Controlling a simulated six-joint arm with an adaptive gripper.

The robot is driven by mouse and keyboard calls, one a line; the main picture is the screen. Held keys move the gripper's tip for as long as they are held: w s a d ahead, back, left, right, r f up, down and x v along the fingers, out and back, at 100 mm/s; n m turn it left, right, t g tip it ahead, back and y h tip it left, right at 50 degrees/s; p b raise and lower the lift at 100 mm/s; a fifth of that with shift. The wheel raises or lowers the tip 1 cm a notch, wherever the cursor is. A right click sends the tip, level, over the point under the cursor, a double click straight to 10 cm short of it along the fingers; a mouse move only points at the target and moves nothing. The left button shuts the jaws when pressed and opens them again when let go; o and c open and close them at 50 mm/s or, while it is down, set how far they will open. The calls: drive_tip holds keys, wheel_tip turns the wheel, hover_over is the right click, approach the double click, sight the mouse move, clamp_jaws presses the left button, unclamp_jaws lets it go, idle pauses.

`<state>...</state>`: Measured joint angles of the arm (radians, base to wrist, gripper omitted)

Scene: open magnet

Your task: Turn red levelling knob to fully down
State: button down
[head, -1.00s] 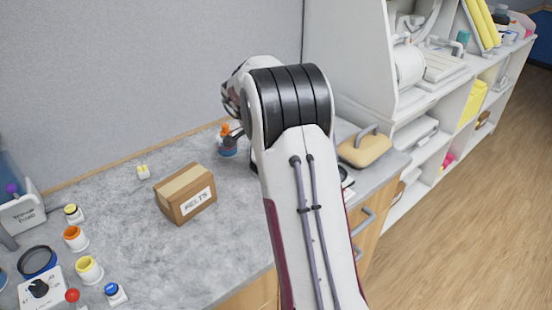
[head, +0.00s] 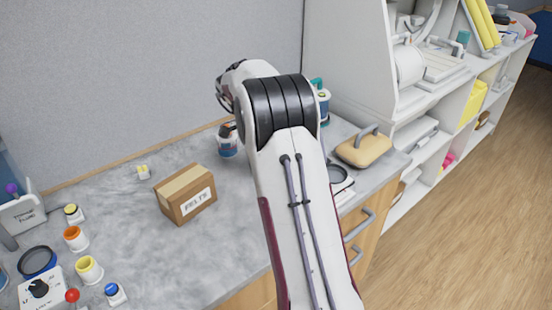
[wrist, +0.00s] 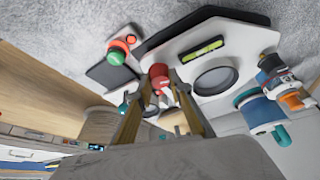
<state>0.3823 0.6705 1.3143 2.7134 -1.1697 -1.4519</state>
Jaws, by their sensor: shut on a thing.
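In the wrist view the red knob (wrist: 158,71) stands at the near corner of a white levelling plate, between my fingertips. My gripper (wrist: 161,82) is shut on it. The plate (wrist: 180,47) carries a yellow-green bubble level (wrist: 202,50) and a round dark-rimmed glass (wrist: 215,80). I cannot read the knob's height or angle. In the head view my arm hides the gripper and the knob; only part of a white device with a round dark ring (head: 339,177) shows right of the arm.
In the wrist view a green-and-red button unit (wrist: 118,54) is left of the plate, and blue-and-teal bottles (wrist: 262,112) are right. In the head view a cardboard box (head: 185,194), a jar (head: 228,143) and a tan handled case (head: 363,150) are near my arm.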

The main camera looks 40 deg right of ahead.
drive_tip(key=m+g, duration=0.1)
drive_tip(key=m, duration=0.1)
drive_tip(key=m+y, duration=0.1)
drive_tip(key=m, duration=0.2)
drive_tip(key=shift+w+f+g, duration=0.1)
drive_tip(key=shift+w+g, duration=0.05)
drive_tip(key=shift+g, duration=0.25)
drive_tip(key=shift+d+m+g+y, duration=0.1)
drive_tip(key=shift+m+g+y, duration=0.2)
drive_tip(key=shift+m, duration=0.9)
drive_tip(key=shift+m+g+y, duration=0.2)
drive_tip(key=shift+m+y, duration=0.2)
drive_tip(key=shift+m, duration=0.8)
drive_tip(key=c, duration=1.8)
unclamp_jaws()
drive_tip(key=shift+n, duration=0.4)
